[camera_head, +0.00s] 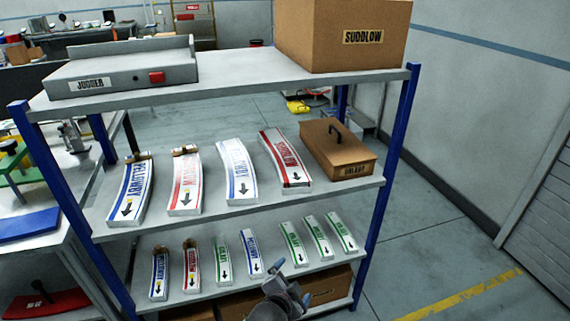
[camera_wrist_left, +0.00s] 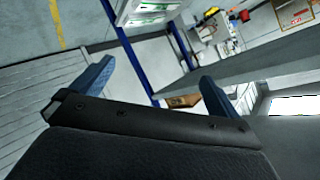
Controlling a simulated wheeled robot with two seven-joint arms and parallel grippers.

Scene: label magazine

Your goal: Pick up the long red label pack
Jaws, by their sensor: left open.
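Two long packs with red print lie on the middle shelf. One red pack (camera_head: 186,184) has a brown piece at its top end and lies second from the left. The other red pack (camera_head: 284,158), marked SUDDLOW, has a red edge and lies at the right of the row. A short red pack (camera_head: 192,268) lies on the lower shelf. My left gripper (camera_head: 291,281) is at the bottom, in front of the lower shelf and apart from the long packs. Its blue fingers are open and empty in the left wrist view (camera_wrist_left: 155,88). My right gripper is not in view.
Two long blue packs (camera_head: 239,172) (camera_head: 131,190) flank the first red pack. A brown lidded box (camera_head: 340,152) stands right of the SUDDLOW pack. Blue posts (camera_head: 393,150) and the top shelf (camera_head: 235,78) frame the row. Open floor (camera_head: 440,240) lies to the right.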

